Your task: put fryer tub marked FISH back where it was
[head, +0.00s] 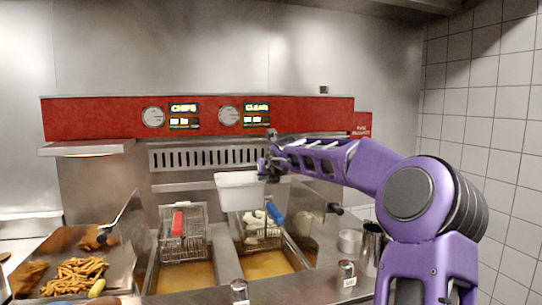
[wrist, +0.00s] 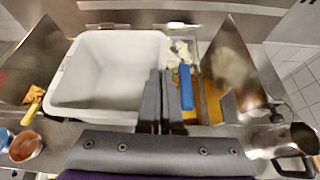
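A white, open, rectangular tub (head: 240,191) hangs in the air over the fryer, in front of the control panel. In the wrist view the tub (wrist: 108,75) is seen from above and looks empty. No FISH marking can be read on it. My gripper (head: 268,168) is at the tub's right rim in the head view. In the wrist view my two dark fingers (wrist: 162,90) are close together on the tub's right wall, holding it by that edge.
Below are two oil wells with wire baskets, one red-handled (head: 178,224), one blue-handled (head: 274,213) holding pale pieces. Lit displays read CHIPS (head: 183,107) and apparently CLEAN (head: 256,107). A chip tray (head: 118,262) is left; metal jugs (head: 372,246) and shakers stand right and front.

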